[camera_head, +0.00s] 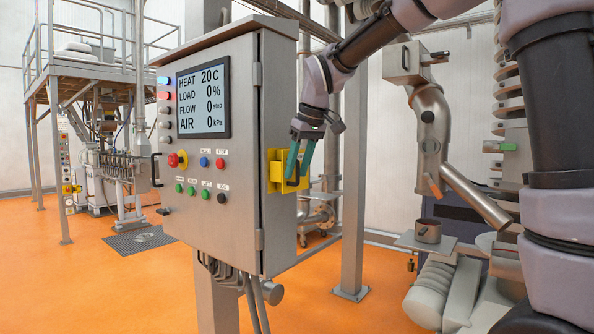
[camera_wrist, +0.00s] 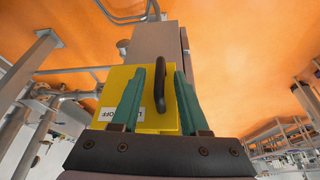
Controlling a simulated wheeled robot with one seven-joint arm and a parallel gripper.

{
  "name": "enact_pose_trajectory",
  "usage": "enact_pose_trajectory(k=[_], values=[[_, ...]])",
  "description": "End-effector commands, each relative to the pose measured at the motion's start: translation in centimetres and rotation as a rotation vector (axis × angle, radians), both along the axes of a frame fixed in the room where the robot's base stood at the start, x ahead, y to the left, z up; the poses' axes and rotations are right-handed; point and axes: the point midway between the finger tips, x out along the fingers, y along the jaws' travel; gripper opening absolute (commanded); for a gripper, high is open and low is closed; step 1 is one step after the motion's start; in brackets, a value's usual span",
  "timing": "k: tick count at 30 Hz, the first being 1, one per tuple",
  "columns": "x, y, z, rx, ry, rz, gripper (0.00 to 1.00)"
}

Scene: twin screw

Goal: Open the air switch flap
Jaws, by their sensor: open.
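The yellow air switch box (camera_head: 275,171) is mounted on the right side of the grey control cabinet. It fills the middle of the wrist view (camera_wrist: 113,88), with a black curved handle (camera_wrist: 164,88) on its face and an upside-down label that reads partly "OFF". My gripper (camera_head: 297,178) is at the box, its green fingers apart. In the wrist view my gripper (camera_wrist: 170,66) has one finger on each side of the handle. The handle stands between the fingers; I cannot tell whether either touches it. The flap looks shut, though the fingers hide part of it.
The cabinet (camera_head: 244,90) carries a display (camera_head: 203,96) and several buttons and lights. A grey post (camera_head: 354,170) stands right of the box. A machine with a small pot (camera_head: 428,231) is at the right. Orange floor lies open at the left front.

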Motion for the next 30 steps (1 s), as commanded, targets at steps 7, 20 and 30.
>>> enact_pose_trajectory(k=[7,20,30], values=[[0.21,0.17,-0.7,0.0,0.0,-0.001,0.45],[0.21,0.14,-0.64,0.0,0.0,-0.001,0.0],[0.22,0.12,-0.61,0.001,0.0,-0.002,0.0]])
